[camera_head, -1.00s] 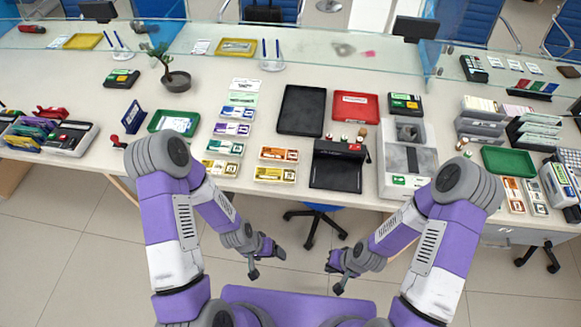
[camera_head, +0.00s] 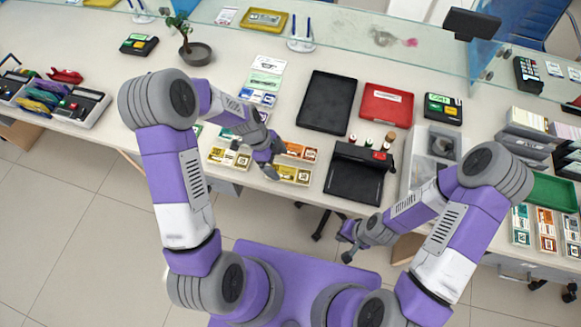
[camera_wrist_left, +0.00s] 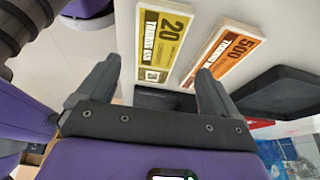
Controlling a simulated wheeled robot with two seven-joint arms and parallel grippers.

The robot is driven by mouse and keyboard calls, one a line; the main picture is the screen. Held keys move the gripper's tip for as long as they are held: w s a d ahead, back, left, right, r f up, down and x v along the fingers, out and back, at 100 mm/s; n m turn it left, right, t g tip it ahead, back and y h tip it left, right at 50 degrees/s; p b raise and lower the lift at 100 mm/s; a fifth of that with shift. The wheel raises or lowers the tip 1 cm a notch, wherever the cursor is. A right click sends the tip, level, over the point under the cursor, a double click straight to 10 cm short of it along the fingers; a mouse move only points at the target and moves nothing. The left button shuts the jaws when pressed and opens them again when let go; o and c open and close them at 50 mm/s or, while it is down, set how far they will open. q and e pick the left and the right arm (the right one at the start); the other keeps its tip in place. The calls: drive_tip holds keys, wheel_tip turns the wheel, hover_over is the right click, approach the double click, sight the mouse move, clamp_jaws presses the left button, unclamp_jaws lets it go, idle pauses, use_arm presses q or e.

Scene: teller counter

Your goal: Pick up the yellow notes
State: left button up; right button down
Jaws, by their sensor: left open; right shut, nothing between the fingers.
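A yellow notes pack (camera_head: 294,174) lies flat at the counter's front edge, just below an orange pack (camera_head: 300,151). In the left wrist view the yellow pack (camera_wrist_left: 162,42), marked 20, lies ahead and between the finger directions, with the orange 500 pack (camera_wrist_left: 223,57) to its right. A second, darker yellow pack (camera_head: 229,158) lies left of my left gripper. My left gripper (camera_head: 274,161) is open and empty, close beside the yellow 20 pack; it also shows in the left wrist view (camera_wrist_left: 153,80). My right gripper (camera_head: 345,245) is shut and empty, in front of the counter.
A black device (camera_head: 354,183) stands right of the notes, with a black tray (camera_head: 327,101) and a red tray (camera_head: 386,104) behind. More note packs run up to the left, partly hidden by my left arm. A potted plant (camera_head: 195,54) and a glass screen (camera_head: 370,40) are further back.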

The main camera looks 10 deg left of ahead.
sight(289, 173)
use_arm(q)
drive_tip(key=x, duration=0.4)
drive_tip(key=d+x, duration=0.1)
drive_tip(key=x, duration=0.1)
drive_tip(key=shift+s+r, duration=0.2)
drive_tip(key=shift+s, duration=0.05)
drive_tip(key=c, duration=1.2)
drive_tip(key=shift+w, duration=0.1)
